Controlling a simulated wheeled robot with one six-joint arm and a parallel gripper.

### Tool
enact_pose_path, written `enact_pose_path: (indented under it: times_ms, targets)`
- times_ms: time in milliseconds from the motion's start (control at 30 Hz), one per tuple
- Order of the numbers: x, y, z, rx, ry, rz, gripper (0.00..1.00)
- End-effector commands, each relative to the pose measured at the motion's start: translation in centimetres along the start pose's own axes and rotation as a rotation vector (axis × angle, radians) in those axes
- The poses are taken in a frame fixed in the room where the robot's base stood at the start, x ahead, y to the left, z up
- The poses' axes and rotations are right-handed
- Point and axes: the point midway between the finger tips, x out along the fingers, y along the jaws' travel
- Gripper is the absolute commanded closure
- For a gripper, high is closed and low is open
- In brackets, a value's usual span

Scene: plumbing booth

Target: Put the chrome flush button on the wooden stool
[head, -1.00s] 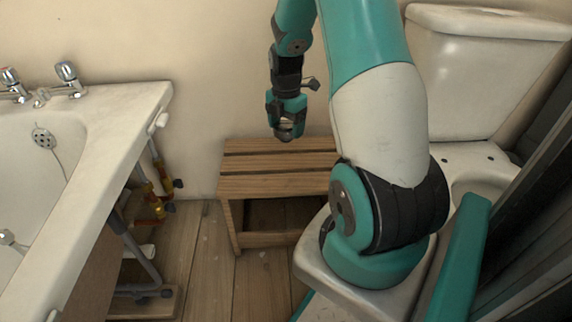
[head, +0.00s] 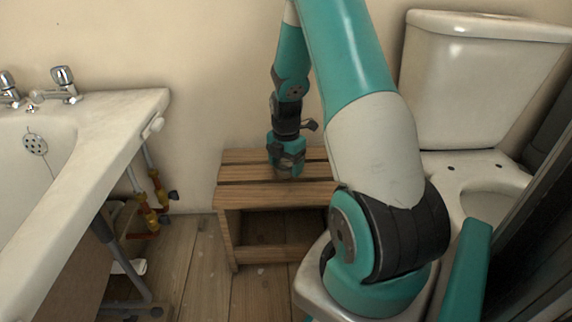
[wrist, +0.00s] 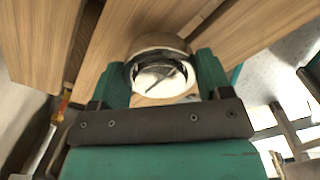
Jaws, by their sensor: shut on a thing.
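The wooden stool (head: 240,196) stands against the wall between the bath and the toilet, with a slatted top. My gripper (head: 287,172) is low over the stool's top, pointing down. In the wrist view my gripper (wrist: 163,82) is shut on the round, shiny chrome flush button (wrist: 160,72), which sits between the two teal fingers. Wooden slats show just beyond and below the button. I cannot tell whether the button touches the slats. In the head view the button is mostly hidden by the fingers.
A white bath (head: 110,140) with chrome taps is on the left, with pipes and yellow-orange fittings (head: 150,212) under its edge. A white toilet (head: 480,90) is on the right, behind my arm. The stool's top left of my gripper is clear.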

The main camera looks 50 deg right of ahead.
Motion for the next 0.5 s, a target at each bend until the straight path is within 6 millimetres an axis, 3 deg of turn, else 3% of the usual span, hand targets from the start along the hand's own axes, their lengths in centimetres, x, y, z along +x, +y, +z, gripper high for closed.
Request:
enact_pose_path:
  times_ms: [33,67,167,500]
  targets:
    - [0.20,0.00,0.00,0.000,0.000,0.000,0.58]
    - [0.25,0.00,0.00,0.000,0.000,0.000,0.26]
    - [0.20,0.00,0.00,0.000,0.000,0.000,0.03]
    - [-0.26,0.01,0.01,0.000,0.000,0.001,0.03]
